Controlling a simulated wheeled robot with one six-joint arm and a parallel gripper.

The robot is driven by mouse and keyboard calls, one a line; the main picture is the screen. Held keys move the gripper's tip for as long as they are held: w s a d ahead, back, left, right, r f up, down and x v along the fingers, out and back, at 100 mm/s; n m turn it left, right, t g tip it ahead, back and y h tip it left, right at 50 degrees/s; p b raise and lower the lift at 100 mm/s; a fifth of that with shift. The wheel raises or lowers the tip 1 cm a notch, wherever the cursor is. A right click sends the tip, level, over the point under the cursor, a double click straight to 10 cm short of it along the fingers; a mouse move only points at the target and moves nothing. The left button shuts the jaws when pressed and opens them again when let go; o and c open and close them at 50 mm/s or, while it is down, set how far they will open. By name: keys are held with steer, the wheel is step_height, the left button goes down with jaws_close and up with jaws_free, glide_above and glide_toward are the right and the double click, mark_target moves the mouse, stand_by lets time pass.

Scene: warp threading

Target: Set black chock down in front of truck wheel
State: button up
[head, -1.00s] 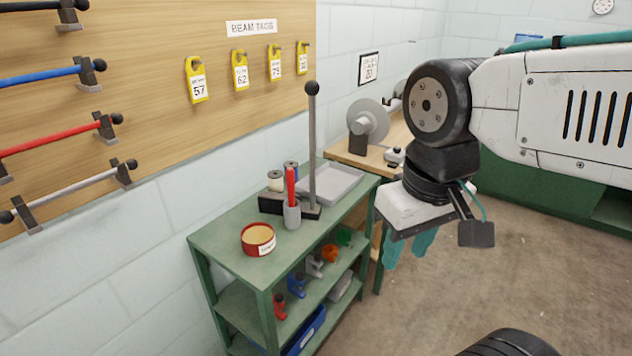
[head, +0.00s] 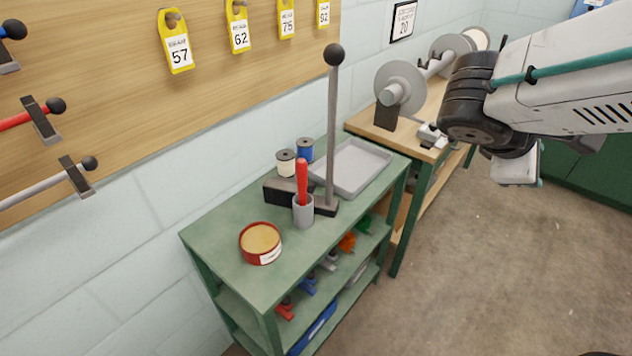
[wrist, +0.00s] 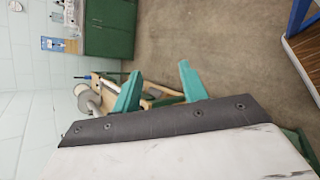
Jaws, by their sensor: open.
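A dark wedge-like block (head: 279,191) lies on the green cart's top, behind the grey cup and beside the lever's base. I cannot tell for sure whether it is the black chock. No truck wheel shows clearly; only a dark sliver (head: 601,353) is at the bottom right edge of the head view. My gripper (wrist: 160,72) is open in the wrist view, its two teal fingers apart with nothing held between them. In the head view its fingers are mostly hidden by the wrist. It is in the air right of the cart, well away from the block.
The green cart (head: 205,237) also bears a red tin (head: 261,243), a grey cup (head: 304,212) with a red handle, a tall lever (head: 332,125), spools and a grey tray (head: 352,167). A wooden bench (head: 430,152) stands behind. Floor (head: 490,270) at right is clear.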

steer(key=w+a+n+t, duration=0.6)
steer(key=w+a+n, duration=0.2)
steer(key=w, duration=0.1)
steer(key=n+t+y, duration=0.8)
steer(key=n, duration=0.6)
glide_toward(332, 109)
steer(key=w+d, duration=0.2)
steer(key=w, duration=0.3)
steer(key=shift+w+a+n+y, duration=0.3)
steer(key=shift+a+n+y, duration=0.1)
steer(key=shift+a, duration=0.05)
steer(key=w, duration=0.7)
steer(key=shift+w+d+f, duration=0.1)
steer(key=shift+w, duration=0.05)
jaws_close()
